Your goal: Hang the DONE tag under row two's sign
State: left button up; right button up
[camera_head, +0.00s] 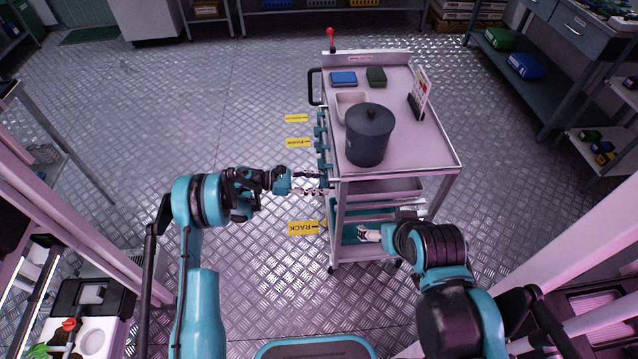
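Several yellow tags stick out along the left side of a trolley (430,150). The nearest tag (303,228) seems to read RACK, upside down. A middle tag (298,143) and a far tag (296,118) have lettering too small to read surely, so I cannot tell which is the DONE tag. My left gripper (312,183) is beside the trolley's left edge, between the middle and nearest tags. Its fingers are apart, with no tag visible between them. My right gripper (368,234) is low at the trolley's near side; its finger gap is unclear. Row two's sign is not identifiable.
On the trolley top are a dark lidded pot (368,138), a pale bin (345,103), a blue box (343,78), a green box (376,77) and a small standing card (420,93). Shelving stands at right and left. The floor left of the trolley is clear.

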pick_arm(q)
jog(key=shift+r, duration=0.15)
jog(key=shift+r+p, duration=0.4)
jog(key=shift+r, duration=0.5)
jog(key=shift+a, duration=0.15)
jog(key=a, duration=0.6)
jog(key=shift+a+b, duration=0.4)
dwell(0.3)
